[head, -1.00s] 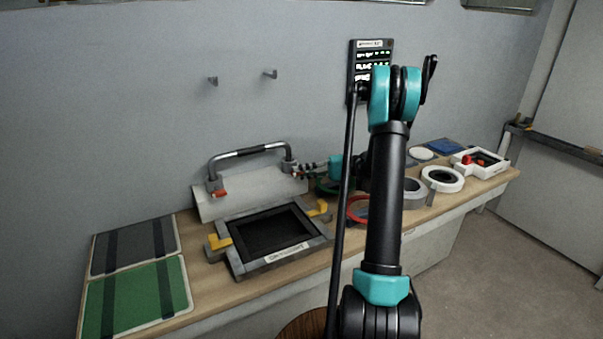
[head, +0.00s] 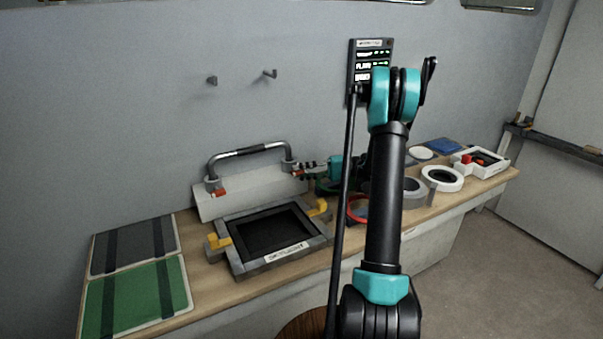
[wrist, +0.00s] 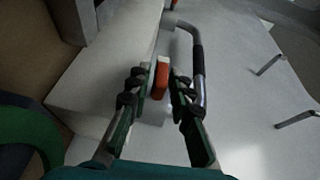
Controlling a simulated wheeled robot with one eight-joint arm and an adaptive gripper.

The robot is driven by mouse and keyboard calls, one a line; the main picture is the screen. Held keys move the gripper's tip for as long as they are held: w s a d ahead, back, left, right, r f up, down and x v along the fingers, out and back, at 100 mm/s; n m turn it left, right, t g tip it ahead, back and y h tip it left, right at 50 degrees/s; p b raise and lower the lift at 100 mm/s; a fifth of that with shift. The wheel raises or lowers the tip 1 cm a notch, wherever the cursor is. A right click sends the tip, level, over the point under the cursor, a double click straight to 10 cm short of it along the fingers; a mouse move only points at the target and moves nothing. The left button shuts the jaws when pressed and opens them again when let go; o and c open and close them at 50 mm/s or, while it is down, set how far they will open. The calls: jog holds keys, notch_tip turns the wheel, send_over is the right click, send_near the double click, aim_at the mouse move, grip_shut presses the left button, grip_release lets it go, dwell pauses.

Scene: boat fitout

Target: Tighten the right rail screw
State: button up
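The grab rail (head: 250,152), a grey bar with a dark grip, stands at the back of the white sloped panel (head: 240,198). A red screw tab (head: 219,193) is at its left foot, and the right rail screw's red tab (head: 298,173) is at its right foot. My gripper (head: 304,167) is at the right foot, coming in from the right. In the wrist view, my gripper (wrist: 160,84) is open, its fingers on either side of the right screw's red tab (wrist: 161,78). Narrow gaps seem to show on both sides; contact is unclear.
The skylight frame (head: 284,257) with yellow latches lies in front of the panel. Green and grey panels (head: 140,290) lie at left. Tape rolls (head: 443,178) and a white box with a red knob (head: 490,160) stand at right. Two wall hooks (head: 270,73) are above.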

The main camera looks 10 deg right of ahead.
jog(key=d, duration=0.7)
jog(key=shift+s+d+r, duration=0.15)
jog(key=shift+s+d, duration=0.05)
jog(key=shift+s, duration=0.1)
